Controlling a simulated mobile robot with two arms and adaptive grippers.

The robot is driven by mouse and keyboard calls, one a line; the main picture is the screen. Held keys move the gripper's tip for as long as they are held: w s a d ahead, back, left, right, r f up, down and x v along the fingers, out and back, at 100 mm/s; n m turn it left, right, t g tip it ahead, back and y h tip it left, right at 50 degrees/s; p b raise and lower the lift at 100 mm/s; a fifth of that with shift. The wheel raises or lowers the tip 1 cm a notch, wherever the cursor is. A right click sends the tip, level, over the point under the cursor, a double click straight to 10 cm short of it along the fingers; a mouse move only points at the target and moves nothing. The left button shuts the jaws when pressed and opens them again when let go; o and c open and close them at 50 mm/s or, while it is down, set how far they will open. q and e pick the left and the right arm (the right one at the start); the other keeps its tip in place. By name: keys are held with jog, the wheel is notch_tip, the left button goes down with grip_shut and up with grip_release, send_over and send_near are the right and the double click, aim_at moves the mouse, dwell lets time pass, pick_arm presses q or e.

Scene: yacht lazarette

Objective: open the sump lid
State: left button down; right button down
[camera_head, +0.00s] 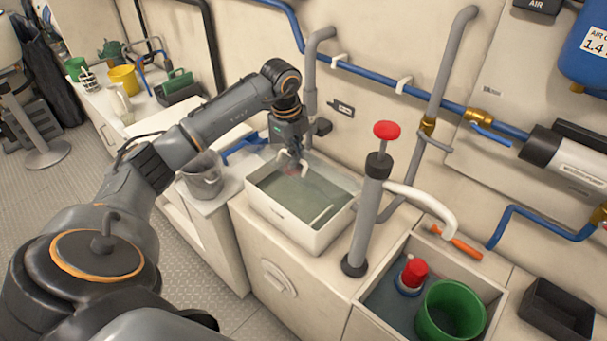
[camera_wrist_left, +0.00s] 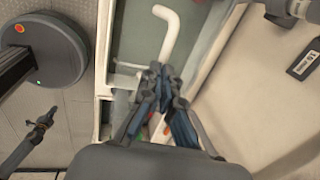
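The sump (camera_head: 279,217) is a white box set into the counter, with a grey-green surface inside its rim. A clear panel shows along its back side; I cannot tell how far the lid is raised. A white bent handle (camera_wrist_left: 172,35) stands over the green surface in the left wrist view. My left gripper (camera_head: 291,160) is over the back left part of the sump. In the left wrist view its fingertips (camera_wrist_left: 160,73) come together at the lower end of the handle, seemingly gripping it. Small red and green things show partly behind the fingers. My right gripper is out of view.
A hand pump (camera_head: 365,225) with a red knob stands right of the sump. Beyond it, an open bin holds a green bucket (camera_head: 450,312) and a red-capped bottle (camera_head: 412,274). A grey bucket (camera_head: 203,175) stands left of the sump. Pipes run along the wall behind.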

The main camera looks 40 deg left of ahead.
pick_arm(q)
jog(key=c, duration=1.5)
grip_release()
jog(key=shift+w+d+f, duration=0.3)
jog(key=shift+w+f, duration=0.15)
jog(key=shift+w, duration=0.2)
jog(key=shift+o, duration=0.5)
jog(key=shift+w+a+f, duration=0.2)
jog(key=shift+a+f, duration=0.05)
jog(key=shift+a, duration=0.2)
jog(key=shift+s, duration=0.15)
jog(key=shift+s+r, duration=0.15)
jog(key=shift+r, duration=0.1)
jog(key=shift+s+d+r, duration=0.1)
jog(key=shift+d+r, duration=0.05)
jog(key=shift+r, duration=0.2)
notch_tip(320, 180, up, 11)
jog(key=s, duration=0.1)
jog(key=shift+s+a+f, duration=0.15)
jog(key=shift+s+a, duration=0.15)
jog(key=shift+s, duration=0.1)
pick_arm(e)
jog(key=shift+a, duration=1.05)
pick_arm(q)
jog(key=shift+c, duration=0.4)
